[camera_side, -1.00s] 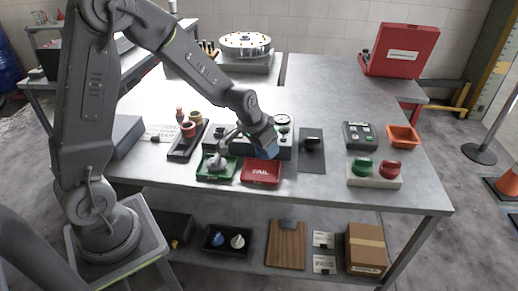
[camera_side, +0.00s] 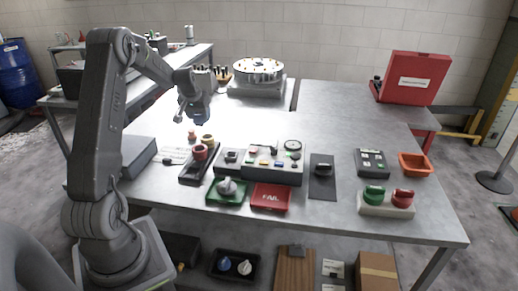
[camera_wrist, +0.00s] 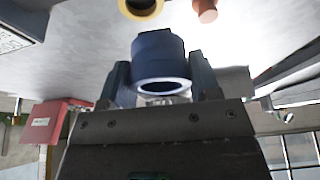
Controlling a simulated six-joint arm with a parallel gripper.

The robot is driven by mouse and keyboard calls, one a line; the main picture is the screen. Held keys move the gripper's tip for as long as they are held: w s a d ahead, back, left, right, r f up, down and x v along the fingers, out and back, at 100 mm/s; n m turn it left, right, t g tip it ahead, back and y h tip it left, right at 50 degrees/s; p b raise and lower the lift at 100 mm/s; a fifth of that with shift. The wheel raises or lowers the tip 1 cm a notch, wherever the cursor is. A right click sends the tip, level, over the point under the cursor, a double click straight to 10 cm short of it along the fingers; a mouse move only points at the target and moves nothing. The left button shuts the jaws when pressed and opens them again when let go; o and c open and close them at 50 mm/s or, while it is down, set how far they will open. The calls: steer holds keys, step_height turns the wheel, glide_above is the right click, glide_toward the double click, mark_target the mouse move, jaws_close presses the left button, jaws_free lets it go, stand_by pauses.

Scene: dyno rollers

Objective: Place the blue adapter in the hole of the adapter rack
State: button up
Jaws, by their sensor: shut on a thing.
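The blue adapter is a short ring. In the wrist view the blue adapter (camera_wrist: 158,55) sits between the two fingers of my gripper (camera_wrist: 160,88), which are shut on it. In the side view my gripper (camera_side: 194,117) is raised above the table behind the adapter rack, with the blue adapter (camera_side: 203,116) showing beside it. The adapter rack (camera_side: 187,178) is a long dark tray on the left of the table. It carries a red adapter (camera_side: 200,152) and a yellow adapter (camera_side: 208,140). The rack's free hole cannot be made out.
A small orange-tan piece (camera_side: 192,134) stands by the rack's far end. A green tray (camera_side: 229,199), a red FAIL tray (camera_side: 270,204) and a grey test box (camera_side: 274,176) stand to the right. A round carousel (camera_side: 258,70) is at the back.

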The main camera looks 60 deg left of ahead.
steer(key=shift+w+a+f, duration=0.1)
steer(key=shift+w+f, duration=0.1)
steer(key=shift+w, duration=0.05)
steer(key=w+d+f, duration=0.1)
steer(key=w+f, duration=0.1)
steer(key=w, duration=0.1)
steer(key=w+d+f, duration=0.1)
steer(key=w+f, duration=0.1)
steer(key=w, duration=0.1)
steer(key=w+d+f, duration=0.2)
steer(key=w, duration=0.2)
steer(key=shift+f, duration=2.25)
steer(key=shift+f, duration=0.1)
steer(key=o, duration=0.9)
steer(key=shift+o, duration=0.2)
